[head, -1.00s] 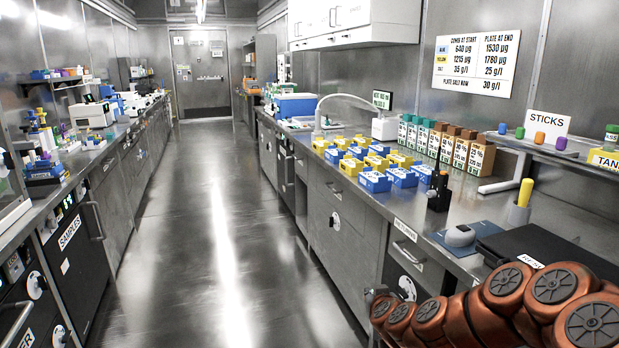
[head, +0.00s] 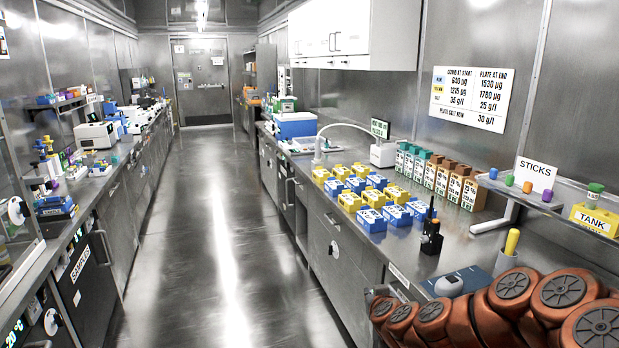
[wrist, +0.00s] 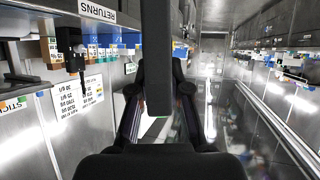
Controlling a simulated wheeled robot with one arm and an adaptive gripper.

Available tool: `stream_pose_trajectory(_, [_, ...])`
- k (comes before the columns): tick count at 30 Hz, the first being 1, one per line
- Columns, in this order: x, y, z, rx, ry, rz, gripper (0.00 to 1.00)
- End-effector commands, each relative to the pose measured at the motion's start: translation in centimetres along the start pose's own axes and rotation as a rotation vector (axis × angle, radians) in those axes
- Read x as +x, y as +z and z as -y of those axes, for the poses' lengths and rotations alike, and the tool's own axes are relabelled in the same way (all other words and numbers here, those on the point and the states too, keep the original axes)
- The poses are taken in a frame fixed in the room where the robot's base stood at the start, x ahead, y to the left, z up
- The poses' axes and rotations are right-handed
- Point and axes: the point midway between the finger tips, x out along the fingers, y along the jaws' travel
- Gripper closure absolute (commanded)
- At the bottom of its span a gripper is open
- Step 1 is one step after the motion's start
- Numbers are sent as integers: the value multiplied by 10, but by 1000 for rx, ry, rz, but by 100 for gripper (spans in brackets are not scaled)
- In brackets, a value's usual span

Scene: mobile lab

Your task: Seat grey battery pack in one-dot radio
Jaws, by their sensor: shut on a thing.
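A black radio (head: 431,240) with a thin antenna stands upright on the right-hand bench, in front of the blue and yellow boxes. Its dot mark is too small to read. In the wrist view, which looks upside down, the radio (wrist: 75,62) shows at the left, apart from my gripper. My gripper (wrist: 157,100) is shut on a dark bar-like thing, which I take for the grey battery pack (wrist: 157,55). It stands between the fingers and reaches to the picture's top edge. In the head view my arm fills the lower right corner, and gripper and pack are out of view.
Blue and yellow boxes (head: 370,205) stand in rows left of the radio. A grey rounded device (head: 448,285) sits nearer. A yellow-handled tool (head: 512,241) stands in a holder beside my arm. The aisle floor (head: 225,230) is clear.

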Motion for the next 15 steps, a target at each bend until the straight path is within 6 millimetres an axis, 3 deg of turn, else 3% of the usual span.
stream_pose_trajectory(1, [-7,-15,-1,0,0,0,100])
stream_pose_trajectory(6, [-14,-29,-2,1,0,0,100])
stream_pose_trajectory(15, [-16,-34,-2,1,0,0,100])
